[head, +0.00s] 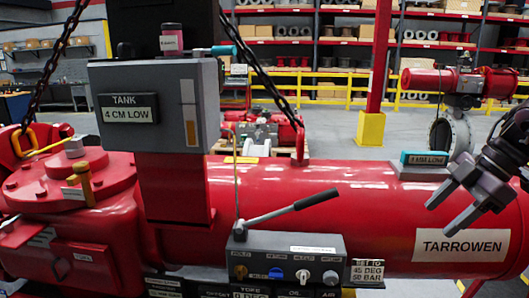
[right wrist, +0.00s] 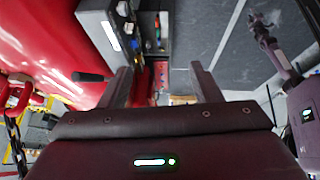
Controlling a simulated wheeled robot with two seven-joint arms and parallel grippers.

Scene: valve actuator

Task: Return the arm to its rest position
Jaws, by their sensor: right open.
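My right gripper (head: 442,217) is at the right edge in the head view, in front of the red cylinder (head: 300,185) and above its TARROWEN label (head: 462,245). Its two dark grey fingers are apart, with nothing between them, and point down to the left. In the right wrist view the open fingers (right wrist: 163,82) also show empty. Most of my right arm is outside the head view. My left gripper is not seen in the head view.
A lever with a black handle (head: 316,199) rises from the grey control box (head: 285,262) at front centre. A grey TANK box (head: 155,105) stands at left. Chains (head: 262,75) hang behind.

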